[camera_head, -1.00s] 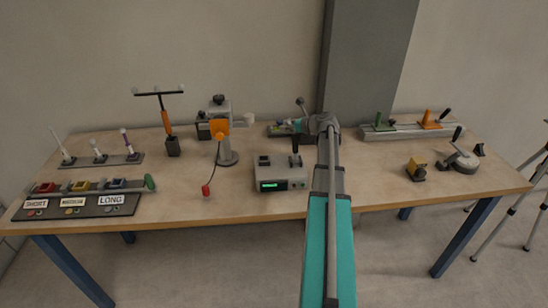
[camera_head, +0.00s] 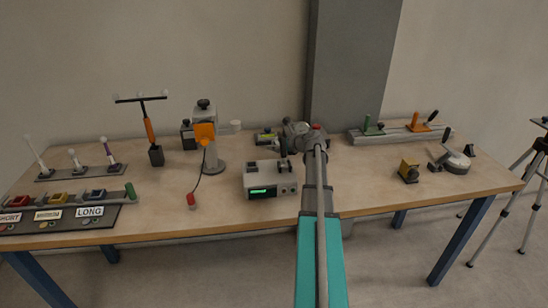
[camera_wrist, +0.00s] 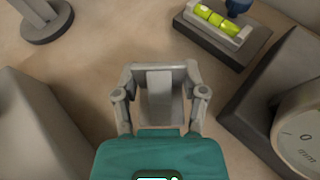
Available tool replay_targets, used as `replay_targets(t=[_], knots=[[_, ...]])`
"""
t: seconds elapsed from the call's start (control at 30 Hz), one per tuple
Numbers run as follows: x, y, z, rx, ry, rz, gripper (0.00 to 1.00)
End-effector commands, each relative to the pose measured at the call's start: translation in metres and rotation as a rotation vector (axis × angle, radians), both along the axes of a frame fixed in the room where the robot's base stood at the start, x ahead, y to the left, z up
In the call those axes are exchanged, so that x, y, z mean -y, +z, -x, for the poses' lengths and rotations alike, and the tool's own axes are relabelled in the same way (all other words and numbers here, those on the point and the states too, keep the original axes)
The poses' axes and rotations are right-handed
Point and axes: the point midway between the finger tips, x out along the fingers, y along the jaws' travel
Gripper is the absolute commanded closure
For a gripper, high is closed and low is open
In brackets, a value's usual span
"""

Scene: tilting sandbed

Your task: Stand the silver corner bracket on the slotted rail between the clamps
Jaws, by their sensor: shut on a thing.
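My gripper (camera_wrist: 160,72) is shut on a grey metal piece, which looks like the silver corner bracket (camera_wrist: 158,88), in the wrist view. The piece sits between both fingers, and part of it is hidden by the gripper body. In the head view my gripper (camera_head: 298,132) is over the back middle of the table, and the bracket cannot be made out there. The slotted rail (camera_head: 393,135) lies at the back right, well apart from my gripper. A green clamp (camera_head: 373,128) and an orange clamp (camera_head: 417,123) stand on it with a gap between them.
A spirit level (camera_wrist: 218,20) lies close by in the wrist view, with a round dial gauge (camera_wrist: 300,135) at right. A grey box with a green display (camera_head: 270,180) stands in front of my gripper. A yellow block (camera_head: 409,171) sits before the rail.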

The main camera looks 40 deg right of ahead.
Motion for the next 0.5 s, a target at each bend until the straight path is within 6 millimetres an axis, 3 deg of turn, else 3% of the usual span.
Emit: replay_targets(t=[0.5], knots=[[-0.0009, -0.0067, -0.0006, 0.0, 0.001, 0.0, 0.95]])
